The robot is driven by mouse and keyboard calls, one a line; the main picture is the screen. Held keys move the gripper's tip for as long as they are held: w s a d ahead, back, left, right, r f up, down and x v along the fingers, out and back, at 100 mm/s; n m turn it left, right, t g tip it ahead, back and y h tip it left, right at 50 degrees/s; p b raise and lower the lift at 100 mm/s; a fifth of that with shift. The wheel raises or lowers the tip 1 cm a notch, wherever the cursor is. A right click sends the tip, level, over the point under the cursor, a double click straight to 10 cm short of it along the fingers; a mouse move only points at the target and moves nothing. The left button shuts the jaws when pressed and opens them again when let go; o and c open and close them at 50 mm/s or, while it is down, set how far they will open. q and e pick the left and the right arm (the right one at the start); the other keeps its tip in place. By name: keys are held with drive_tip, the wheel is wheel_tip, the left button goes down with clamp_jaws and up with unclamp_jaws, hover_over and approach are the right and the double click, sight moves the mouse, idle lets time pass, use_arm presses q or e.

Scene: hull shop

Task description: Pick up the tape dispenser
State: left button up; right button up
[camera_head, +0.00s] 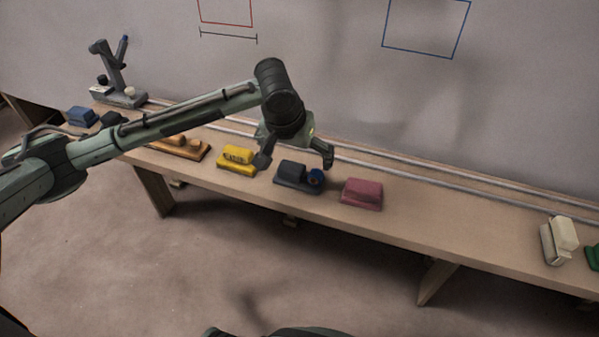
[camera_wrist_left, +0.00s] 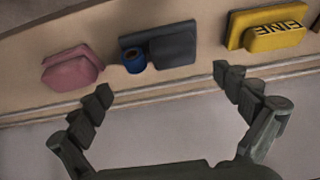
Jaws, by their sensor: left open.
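The tape dispenser (camera_head: 292,174) is a dark grey block on a flat base with a blue roll at its right end. It sits on the wooden bench between a yellow block and a pink block. In the left wrist view the dispenser (camera_wrist_left: 170,48) is upper centre, with the blue roll on its left. My left gripper (camera_head: 296,156) is open and empty, over the bench beside the dispenser; its fingers (camera_wrist_left: 162,82) are spread and apart from it in the wrist view. My right gripper is not in view.
A yellow block with dark lettering (camera_head: 237,157) and a pink block (camera_head: 362,193) flank the dispenser. Brown (camera_head: 180,147), blue (camera_head: 82,115), white (camera_head: 562,236) and green (camera_head: 593,257) items stand farther along the bench (camera_head: 455,230). Rails run behind, before the wall.

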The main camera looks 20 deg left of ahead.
sight(300, 169)
use_arm(q)
drive_tip(key=x, duration=0.4)
drive_tip(key=shift+s+f, duration=0.15)
drive_tip(key=shift+f, duration=0.65)
drive_tip(key=shift+w, duration=0.2)
drive_tip(key=c, duration=1)
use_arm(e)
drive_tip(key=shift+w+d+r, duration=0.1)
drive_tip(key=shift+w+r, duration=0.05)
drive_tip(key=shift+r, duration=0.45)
